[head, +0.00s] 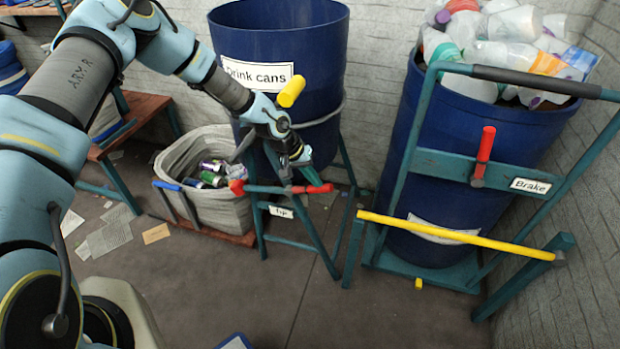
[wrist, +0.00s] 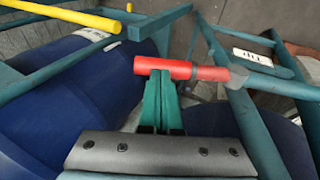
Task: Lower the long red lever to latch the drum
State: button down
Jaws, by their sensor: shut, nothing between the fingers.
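The red lever (head: 315,189) lies about level across the front of the stand under the blue "Drink cans" drum (head: 235,45). In the wrist view the red lever (wrist: 190,70) runs sideways to a grey pivot on a teal post. My gripper (head: 301,156) is shut and empty, just above the lever in the head view. The drum stands upright. Part of the lever is hidden by dark parts in the head view.
A yellow handle (head: 291,92) sticks out close to my wrist. A grey bin of cans (head: 225,215) stands left. At right, a blue drum of bottles (head: 435,190) has a red brake handle (head: 485,150) and a yellow bar (head: 440,230). The floor in front is mostly clear.

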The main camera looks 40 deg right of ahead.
aim_at(320, 189)
jog(key=b+x, duration=0.3)
jog(key=x, duration=0.1)
jog(key=shift+s+a, duration=0.25)
jog(key=shift+s, duration=0.1)
jog(key=shift+s+d+f+b, duration=0.1)
jog(key=shift+s+f+b, duration=0.1)
jog(key=shift+f+b, duration=0.55)
jog(key=shift+s+d+f+b, duration=0.15)
jog(key=shift+s+f+b, duration=0.1)
jog(key=shift+f+b, duration=0.5)
jog(key=shift+s, duration=0.1)
jog(key=b+v, duration=0.1)
jog(key=v, duration=1)
jog(key=shift+r, duration=0.1)
